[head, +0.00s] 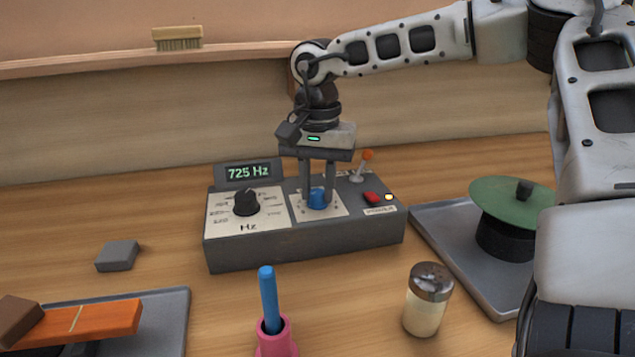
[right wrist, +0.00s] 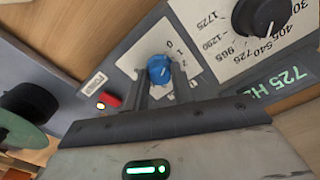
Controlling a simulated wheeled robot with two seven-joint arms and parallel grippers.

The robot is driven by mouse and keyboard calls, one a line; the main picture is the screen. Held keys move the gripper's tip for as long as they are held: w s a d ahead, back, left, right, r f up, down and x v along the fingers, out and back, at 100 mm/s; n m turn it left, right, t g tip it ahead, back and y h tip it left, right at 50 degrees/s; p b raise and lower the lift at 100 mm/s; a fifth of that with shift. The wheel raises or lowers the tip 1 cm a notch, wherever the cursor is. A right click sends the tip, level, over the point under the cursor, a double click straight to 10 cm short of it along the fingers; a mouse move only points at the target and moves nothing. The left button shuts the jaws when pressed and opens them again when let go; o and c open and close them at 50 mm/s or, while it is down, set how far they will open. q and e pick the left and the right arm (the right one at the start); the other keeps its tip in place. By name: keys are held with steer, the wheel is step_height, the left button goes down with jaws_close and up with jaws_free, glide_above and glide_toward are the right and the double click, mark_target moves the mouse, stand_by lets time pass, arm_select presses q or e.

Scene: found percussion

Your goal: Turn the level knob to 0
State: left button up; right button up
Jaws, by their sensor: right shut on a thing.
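The level knob (head: 318,198) is a small blue knob on a white plate in the middle of the grey box (head: 300,245). My right gripper (head: 317,200) reaches down from above with its two fingers on either side of the knob, shut on it. In the right wrist view the blue knob (right wrist: 159,69) sits between the fingertips (right wrist: 160,78). My left gripper is not in view.
The box also has a black Hz dial (head: 246,202), a display (head: 249,173) reading 725 Hz, an orange-tipped lever (head: 367,157) and a red button (head: 371,197). A salt shaker (head: 428,300), a pink holder (head: 276,340) with a blue stick, and a tray (head: 450,235) stand nearby.

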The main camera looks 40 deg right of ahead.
mark_target(318, 192)
steer(key=shift+w+r+n, duration=0.1)
steer(key=shift+r+n, duration=0.05)
steer(key=shift+n, duration=0.45)
steer(key=o, duration=1)
step_height(318, 192, up, 16)
steer(key=shift+f+p, duration=0.1)
steer(key=shift+p, duration=0.75)
